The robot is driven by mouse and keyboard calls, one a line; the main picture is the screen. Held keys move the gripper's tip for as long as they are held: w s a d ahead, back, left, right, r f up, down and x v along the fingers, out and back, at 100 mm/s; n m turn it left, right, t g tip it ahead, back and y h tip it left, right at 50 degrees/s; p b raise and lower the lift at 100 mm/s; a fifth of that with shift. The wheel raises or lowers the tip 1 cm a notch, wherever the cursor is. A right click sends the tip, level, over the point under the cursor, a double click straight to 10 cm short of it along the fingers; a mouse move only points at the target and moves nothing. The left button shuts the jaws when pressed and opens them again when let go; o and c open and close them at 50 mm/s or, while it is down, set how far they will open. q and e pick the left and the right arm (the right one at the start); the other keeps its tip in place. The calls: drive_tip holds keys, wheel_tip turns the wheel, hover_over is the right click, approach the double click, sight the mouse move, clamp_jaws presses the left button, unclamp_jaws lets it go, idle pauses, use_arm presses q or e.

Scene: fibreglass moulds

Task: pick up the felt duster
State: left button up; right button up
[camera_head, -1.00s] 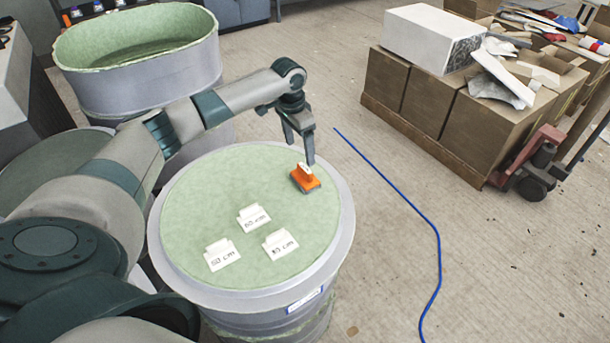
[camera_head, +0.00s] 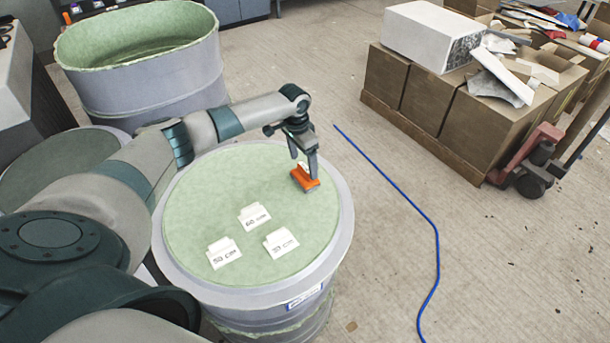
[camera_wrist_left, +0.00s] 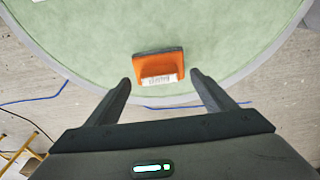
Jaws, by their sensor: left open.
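The felt duster (camera_head: 304,181) is a small orange block with a dark grey pad and a pale label. It lies near the far right edge of the round green-topped mould (camera_head: 190,215). It also shows in the left wrist view (camera_wrist_left: 157,62), just beyond and between the fingertips. My left gripper (camera_head: 303,158) is open above the duster, fingers pointing down. One finger partly hides the duster in the head view. My right gripper is not in view.
Several white cards (camera_head: 254,216) with printed lengths stand on the mould's top. A taller open mould (camera_head: 140,60) stands behind. A blue hose (camera_head: 410,205) lies on the floor to the right. Cardboard boxes (camera_head: 440,100) sit on a pallet at the back right.

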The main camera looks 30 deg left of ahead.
sight(305, 167)
use_arm(q)
drive_tip(key=shift+w+d+f+p, duration=0.1)
drive_tip(key=shift+w+f+p, duration=0.1)
drive_tip(key=shift+f, duration=0.65)
drive_tip(key=shift+w+d+f+p, duration=0.1)
drive_tip(key=shift+f+p, duration=0.1)
drive_tip(key=shift+f, duration=0.65)
drive_tip(key=c, duration=1.2)
